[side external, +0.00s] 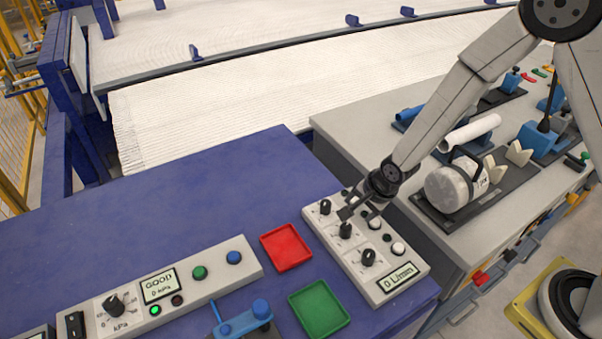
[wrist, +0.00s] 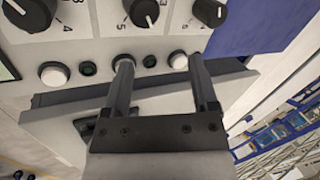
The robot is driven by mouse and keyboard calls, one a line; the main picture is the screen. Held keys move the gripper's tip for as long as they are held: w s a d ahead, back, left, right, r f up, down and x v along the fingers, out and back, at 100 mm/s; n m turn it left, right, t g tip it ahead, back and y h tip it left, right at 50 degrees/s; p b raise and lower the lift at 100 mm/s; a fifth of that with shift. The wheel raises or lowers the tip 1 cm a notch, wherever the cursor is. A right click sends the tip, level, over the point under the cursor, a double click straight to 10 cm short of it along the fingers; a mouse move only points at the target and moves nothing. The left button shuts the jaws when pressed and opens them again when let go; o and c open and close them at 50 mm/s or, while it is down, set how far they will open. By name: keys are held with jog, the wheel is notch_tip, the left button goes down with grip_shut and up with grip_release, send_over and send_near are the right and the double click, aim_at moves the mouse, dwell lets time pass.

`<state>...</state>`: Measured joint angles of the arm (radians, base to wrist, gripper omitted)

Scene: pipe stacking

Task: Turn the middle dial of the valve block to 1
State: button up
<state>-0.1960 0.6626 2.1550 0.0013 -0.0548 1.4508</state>
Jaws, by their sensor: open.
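The valve block (side external: 345,272) is a pale panel on the blue table, with a row of three black dials and a display reading "0 L/min". The middle dial (side external: 345,230) also shows at the top of the wrist view (wrist: 143,11), with a white pointer mark on its lower edge. I cannot tell its exact setting. My gripper (side external: 346,213) is open and empty, low over the block next to the middle dial. In the wrist view its two fingers (wrist: 159,62) reach toward the button row, and the middle dial is beyond their tips, not visibly gripped.
The other two dials, the upper (side external: 325,207) and lower (side external: 368,257), sit close on either side. White buttons (side external: 398,249) line the block's right side. A red tray (side external: 286,247) and green tray (side external: 319,308) lie left. A grey bench (side external: 345,140) stands behind.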

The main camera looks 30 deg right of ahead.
aim_at(346, 226)
jog(key=a+m+g, duration=0.1)
jog(key=a+r+m+g, duration=0.1)
jog(key=m, duration=0.1)
jog(key=shift+w, duration=0.15)
jog(key=shift+s+a+r+m+g+h, duration=0.1)
jog(key=shift+a+r+m+g+h, duration=0.1)
jog(key=shift+a+r+m+g, duration=0.35)
jog(key=shift+s+a+r+m+g+h, duration=0.1)
jog(key=shift+a+r+m+g+h, duration=0.15)
jog(key=shift+m+g, duration=0.5)
jog(key=shift+f, duration=3.9)
grip_shut()
